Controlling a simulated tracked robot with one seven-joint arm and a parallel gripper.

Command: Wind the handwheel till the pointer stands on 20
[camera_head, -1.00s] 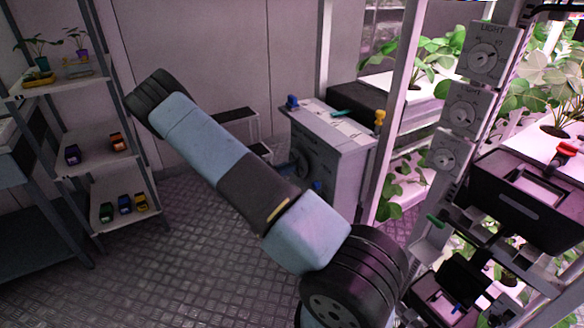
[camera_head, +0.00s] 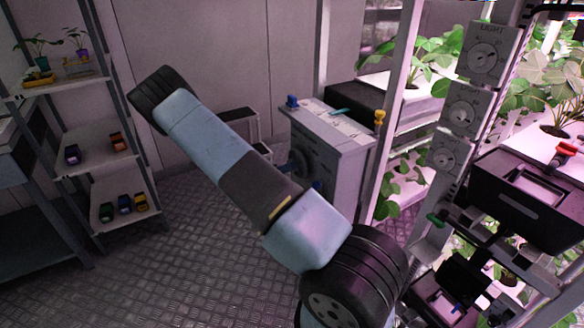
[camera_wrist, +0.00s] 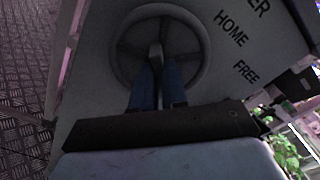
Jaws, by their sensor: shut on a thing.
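The handwheel (camera_wrist: 204,48) is a dark grey spoked ring on the face of a grey cabinet, filling the upper middle of the wrist view. My gripper (camera_wrist: 156,64), with blue fingers, reaches over its lower rim and is shut on a grey part of the wheel near the hub. I cannot tell whether this part is a handle or a spoke. In the head view the cabinet (camera_head: 345,165) stands beyond my arm, which hides much of the wheel. Its top carries a pale marked strip with a small teal piece (camera_head: 340,112), perhaps the pointer. The marks are too small to read.
Plant racks with light dials (camera_head: 487,58) and a black box (camera_head: 530,200) are at right. A shelf (camera_head: 100,155) with small toy cars stands at left. Bare floor lies between.

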